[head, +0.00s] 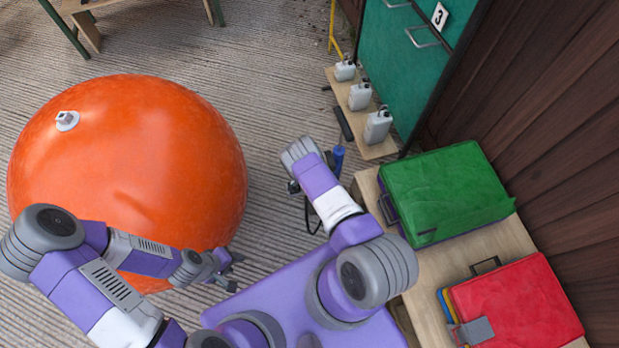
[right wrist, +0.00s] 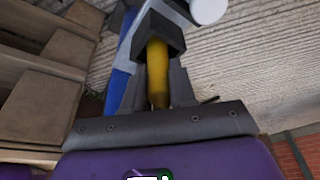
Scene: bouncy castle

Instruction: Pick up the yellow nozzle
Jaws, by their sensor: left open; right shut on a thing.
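The yellow nozzle (right wrist: 156,66) shows in the right wrist view, upright in the picture between the fingers of my right gripper (right wrist: 158,92). That gripper is shut on it. A dark block covers the nozzle's far end. I cannot make out the nozzle in the head view, where my right arm hides that spot. My left gripper (head: 231,272) is open and empty, beside the lower right side of the orange ball, away from the nozzle.
A large orange ball (head: 150,160) fills the left. A blue item (head: 338,160) stands by my right arm. A bench at the right bears a green case (head: 445,190) and a red case (head: 520,305). White canisters (head: 378,127) stand on a plank by a teal cabinet (head: 395,60).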

